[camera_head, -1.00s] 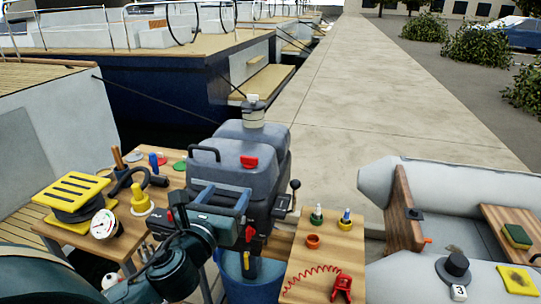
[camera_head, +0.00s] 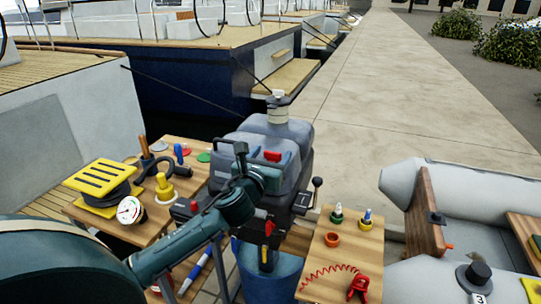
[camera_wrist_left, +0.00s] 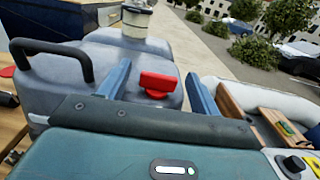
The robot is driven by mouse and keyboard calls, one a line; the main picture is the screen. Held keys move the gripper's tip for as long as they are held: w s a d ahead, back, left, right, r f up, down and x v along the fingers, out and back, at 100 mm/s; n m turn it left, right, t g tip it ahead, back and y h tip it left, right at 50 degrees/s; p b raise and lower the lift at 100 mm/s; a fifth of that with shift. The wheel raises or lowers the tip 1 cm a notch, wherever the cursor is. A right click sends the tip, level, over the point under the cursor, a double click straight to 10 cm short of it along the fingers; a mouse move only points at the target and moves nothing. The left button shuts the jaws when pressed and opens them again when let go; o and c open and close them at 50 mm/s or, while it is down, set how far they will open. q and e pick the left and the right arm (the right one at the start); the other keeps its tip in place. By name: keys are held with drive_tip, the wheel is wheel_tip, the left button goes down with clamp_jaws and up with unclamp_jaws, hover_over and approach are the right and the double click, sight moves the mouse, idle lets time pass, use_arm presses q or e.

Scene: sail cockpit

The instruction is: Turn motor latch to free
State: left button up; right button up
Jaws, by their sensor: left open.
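The outboard motor (camera_head: 301,152) has a grey cowling and stands in the middle of the head view. A red latch (camera_head: 272,155) sits on the cowling's near face. In the left wrist view the red latch (camera_wrist_left: 158,84) stands between two blue fingers, with grey cowling visible around it. My left gripper (camera_head: 266,164) is open at the motor's near face. Its fingers are on either side of the latch, apart from it as far as I can tell. My right gripper is not in view.
A wooden table (camera_head: 152,230) at left holds a yellow-and-black block (camera_head: 103,185), a gauge (camera_head: 130,210) and tools. A second wooden board (camera_head: 335,257) at right holds small fittings and a red coiled cord (camera_head: 333,270). A blue bucket (camera_head: 285,275) stands below the motor. A grey dinghy (camera_head: 440,180) lies at right.

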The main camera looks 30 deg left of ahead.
use_arm(q)
drive_tip(key=shift+c, duration=0.5)
drive_tip(key=c, duration=0.9)
